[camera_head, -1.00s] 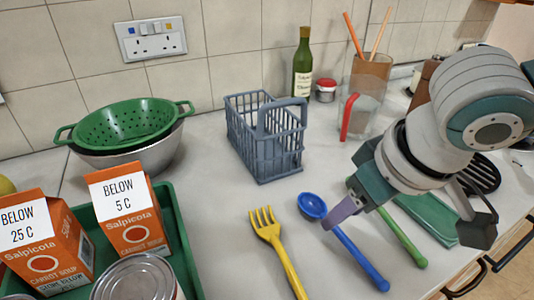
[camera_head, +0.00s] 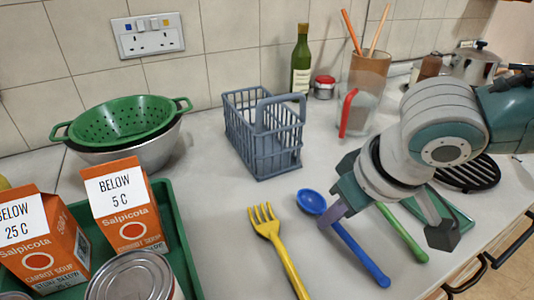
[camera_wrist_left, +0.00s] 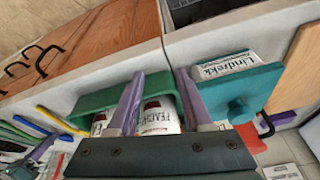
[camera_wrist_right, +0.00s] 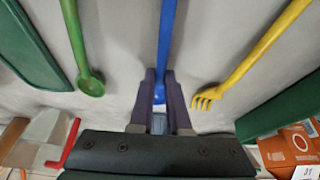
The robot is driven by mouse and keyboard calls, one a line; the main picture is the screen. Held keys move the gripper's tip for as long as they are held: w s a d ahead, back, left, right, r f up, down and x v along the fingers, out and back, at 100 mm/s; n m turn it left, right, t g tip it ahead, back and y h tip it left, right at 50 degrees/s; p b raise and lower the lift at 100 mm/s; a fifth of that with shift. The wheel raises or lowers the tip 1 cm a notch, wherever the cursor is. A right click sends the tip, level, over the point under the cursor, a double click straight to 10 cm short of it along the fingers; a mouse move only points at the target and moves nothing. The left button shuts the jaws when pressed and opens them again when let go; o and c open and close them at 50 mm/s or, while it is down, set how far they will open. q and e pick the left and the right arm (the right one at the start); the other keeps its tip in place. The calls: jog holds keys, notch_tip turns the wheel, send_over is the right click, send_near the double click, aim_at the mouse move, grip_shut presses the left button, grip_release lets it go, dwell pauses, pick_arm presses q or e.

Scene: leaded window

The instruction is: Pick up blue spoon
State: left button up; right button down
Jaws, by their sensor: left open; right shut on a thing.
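The blue spoon (camera_head: 352,246) lies on the counter, its bowl towards the back and its handle towards the front right. My right gripper (camera_wrist_right: 163,95) is shut on the blue spoon near its bowl, with a purple finger on each side of it. In the head view one purple finger (camera_head: 332,213) shows just beside the spoon's neck. The spoon looks to be at counter level. My left gripper (camera_wrist_left: 158,98) is open, above the green tray with cans; it does not show in the head view.
A yellow fork (camera_head: 277,249) lies left of the spoon and a green utensil (camera_head: 402,234) right of it. A grey basket (camera_head: 262,140) stands behind. Orange soup cartons (camera_head: 125,205) stand in a green tray (camera_head: 184,240) at left. A glass (camera_head: 358,112) stands behind the arm.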

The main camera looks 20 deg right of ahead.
dwell(0.5)
jog(key=shift+r, duration=0.25)
notch_tip(320, 180, up, 20)
jog(key=p, duration=0.3)
jog(key=shift+f, duration=0.2)
